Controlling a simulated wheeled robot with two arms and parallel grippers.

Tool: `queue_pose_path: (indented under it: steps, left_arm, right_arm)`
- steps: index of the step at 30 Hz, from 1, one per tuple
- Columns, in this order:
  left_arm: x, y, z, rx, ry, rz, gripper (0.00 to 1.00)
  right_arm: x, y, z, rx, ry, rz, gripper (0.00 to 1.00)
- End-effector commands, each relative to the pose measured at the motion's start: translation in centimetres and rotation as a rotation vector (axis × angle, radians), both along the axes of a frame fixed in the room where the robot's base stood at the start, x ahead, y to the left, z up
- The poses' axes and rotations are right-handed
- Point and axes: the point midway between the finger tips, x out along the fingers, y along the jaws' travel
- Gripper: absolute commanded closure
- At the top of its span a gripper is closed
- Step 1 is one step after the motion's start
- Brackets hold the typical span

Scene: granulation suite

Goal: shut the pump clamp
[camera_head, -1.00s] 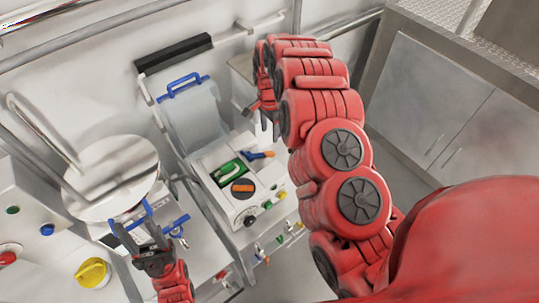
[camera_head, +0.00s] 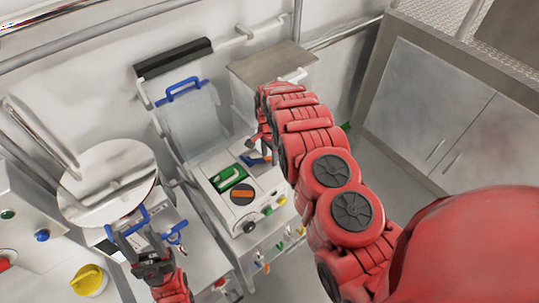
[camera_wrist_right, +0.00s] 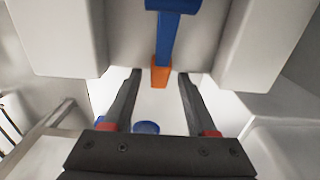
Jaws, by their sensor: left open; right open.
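The pump is a white box (camera_head: 222,212) with a green recess on top and an orange-marked black knob. Its clamp looks to be the blue lever (camera_wrist_right: 165,35) with an orange tip (camera_wrist_right: 160,73); in the head view the lever (camera_head: 253,160) sits beside the green recess, partly hidden by my right gripper. My right gripper (camera_head: 264,148) is open just over the lever. In the right wrist view its two fingers (camera_wrist_right: 160,78) stand either side of the orange tip, with gaps on both sides. My left gripper (camera_head: 139,238) is open near a blue handle (camera_head: 130,220) at the left.
A raised clear lid with a blue handle (camera_head: 183,88) stands behind the pump. A round steel lid (camera_head: 108,180) is at the left, beside a panel with a yellow knob (camera_head: 89,280). Steel cabinets (camera_head: 430,100) stand at the right, with clear floor before them.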

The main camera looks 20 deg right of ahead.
Motion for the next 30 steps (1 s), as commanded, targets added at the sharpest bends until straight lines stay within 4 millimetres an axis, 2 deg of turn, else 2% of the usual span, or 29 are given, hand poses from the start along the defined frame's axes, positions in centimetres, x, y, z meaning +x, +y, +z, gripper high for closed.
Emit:
queue_pose_path:
  steps: [3, 12, 13, 30]
  left_arm:
    - [-0.01, 0.00, -0.01, 0.000, 0.000, 0.000, 0.48]
    - [0.00, 0.00, -0.02, 0.000, 0.000, 0.000, 0.48]
    - [0.00, 0.00, -0.02, 0.000, 0.000, 0.000, 0.48]
    - [0.00, 0.00, -0.02, 0.000, 0.000, 0.000, 0.48]
  right_arm:
    - [0.00, -0.01, 0.01, 0.000, 0.000, 0.000, 0.43]
    - [0.01, -0.02, 0.02, 0.000, 0.000, 0.000, 0.96]
    - [0.01, -0.02, 0.03, 0.000, 0.000, 0.000, 1.00]
    - [0.01, -0.03, 0.03, 0.000, 0.000, 0.000, 1.00]
